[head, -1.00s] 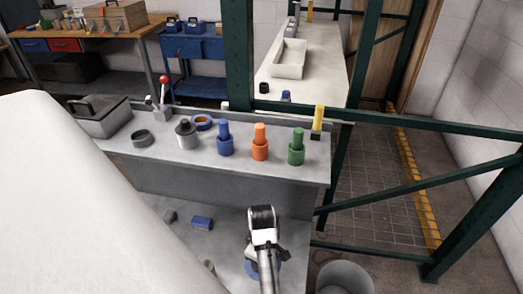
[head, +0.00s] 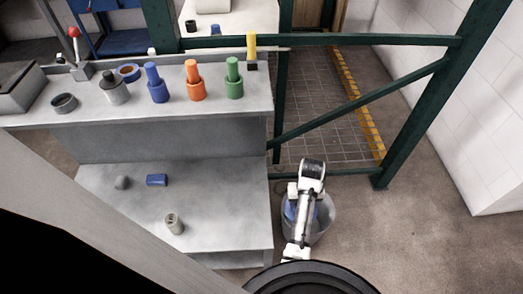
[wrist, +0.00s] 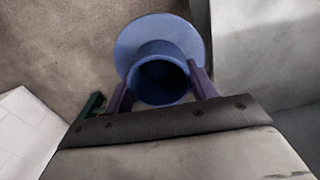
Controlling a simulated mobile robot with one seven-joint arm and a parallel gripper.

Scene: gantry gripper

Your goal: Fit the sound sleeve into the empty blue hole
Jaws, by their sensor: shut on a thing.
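My gripper (wrist: 160,85) is shut on a blue flanged sleeve (wrist: 136,42), one finger on each side of it. The sleeve has a wide round flange and a dark open bore facing the wrist camera. No crack shows on the visible part. In the head view my arm hangs over the grey bin, with a bit of the blue sleeve (head: 290,210) showing beside it. My fingers are hidden there, and I cannot tell how high the sleeve is. A blue peg stands in a blue collar (head: 158,95) on the upper bench. I cannot make out an empty blue hole.
The grey bin (head: 328,228) stands on the floor right of the bench. Orange (head: 195,90) and green (head: 234,88) pegs stand above. Green frame bars (head: 340,110) cross behind.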

